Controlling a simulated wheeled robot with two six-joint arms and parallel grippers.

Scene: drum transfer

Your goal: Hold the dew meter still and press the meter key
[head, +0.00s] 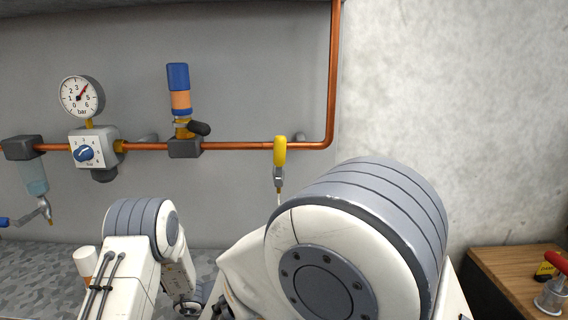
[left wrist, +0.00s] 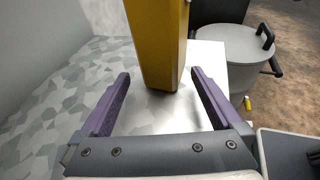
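A yellow block-shaped body (left wrist: 157,42), which may be the dew meter, shows in the left wrist view and runs out of the top of the picture. Its lower end is over a pale, shiny surface (left wrist: 208,62). My left gripper (left wrist: 160,76) is open, with one purple finger on each side of the yellow body and a visible gap at both. No key or display shows on the face in view. In the head view my arms hide the work area, and neither the yellow body nor my right gripper can be made out.
A copper pipe (head: 235,146) on the wall carries a round gauge (head: 82,97), a blue-and-orange cylinder (head: 179,90) and a yellow-handled valve (head: 280,151). A wooden table (head: 510,275) is at right. A grey lidded pot (left wrist: 228,50) stands right of the pale surface.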

